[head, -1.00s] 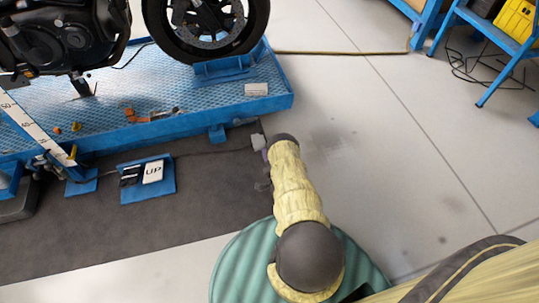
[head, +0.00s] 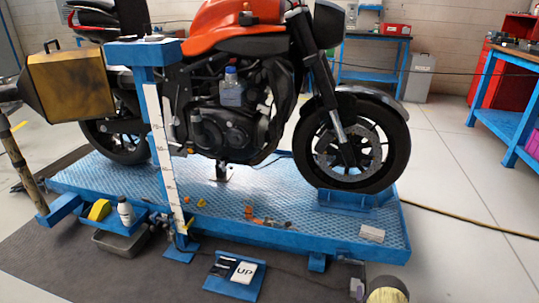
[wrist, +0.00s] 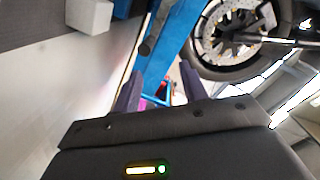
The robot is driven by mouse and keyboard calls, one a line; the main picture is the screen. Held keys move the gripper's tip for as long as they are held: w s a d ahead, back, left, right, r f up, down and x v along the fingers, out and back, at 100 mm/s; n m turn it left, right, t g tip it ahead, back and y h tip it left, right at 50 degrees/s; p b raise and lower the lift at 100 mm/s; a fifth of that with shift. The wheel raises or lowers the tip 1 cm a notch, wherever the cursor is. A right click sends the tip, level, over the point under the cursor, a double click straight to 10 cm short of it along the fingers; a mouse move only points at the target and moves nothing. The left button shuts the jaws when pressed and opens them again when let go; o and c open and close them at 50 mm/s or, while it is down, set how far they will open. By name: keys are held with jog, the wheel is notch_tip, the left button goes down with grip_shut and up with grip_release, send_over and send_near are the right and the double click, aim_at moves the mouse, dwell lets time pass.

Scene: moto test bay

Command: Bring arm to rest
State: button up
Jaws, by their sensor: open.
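My gripper (wrist: 160,90) shows in the wrist view with its two dark fingers apart. No object shows between the fingertips. Past them lie a blue edge and the motorcycle's wheel (wrist: 238,30), seen at a slant. The rest of my arm is out of that view.
An orange and black motorcycle (head: 245,45) stands on the blue lift platform (head: 290,215). A blue post (head: 155,100) with a scale stands at its left. An "UP" pedal plate (head: 235,275) lies in front. Blue benches (head: 505,80) stand behind; the floor right is open.

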jog(key=w+a+r+n+g+y+p, duration=0.1)
jog(key=w+a+r+n+g, duration=0.15)
jog(key=r, duration=0.45)
jog(key=w+a+r+n+g+p, duration=0.1)
jog(key=w+r, duration=0.2)
jog(key=r, duration=0.4)
jog(key=w+a+r+n+g+y+p, duration=0.1)
jog(key=w+a+r, duration=0.1)
jog(key=r, duration=0.5)
jog(key=s+a+r+n+g+y+p, duration=0.1)
jog(key=s+a+r+n+g, duration=0.1)
jog(key=s+a+r, duration=0.35)
jog(key=s+a+r+n+g+p, duration=0.1)
jog(key=s+a+r+n+g, duration=0.1)
jog(key=r, duration=0.7)
jog(key=s+a+r+n+g+p, duration=0.1)
jog(key=s+a+r+n+g, duration=0.15)
jog(key=s+r, duration=0.4)
jog(key=s+a+r+n+g+y+p, duration=0.1)
jog(key=s+a+r, duration=0.25)
jog(key=s, duration=0.65)
jog(key=s+a+r+n+g+p, duration=0.1)
jog(key=s+a+r+g+p, duration=0.1)
jog(key=s+a+r, duration=0.45)
jog(key=s+d+r+p, duration=0.1)
jog(key=d+r+p, duration=0.2)
jog(key=r+p, duration=3.2)
jog(key=shift+p, duration=0.75)
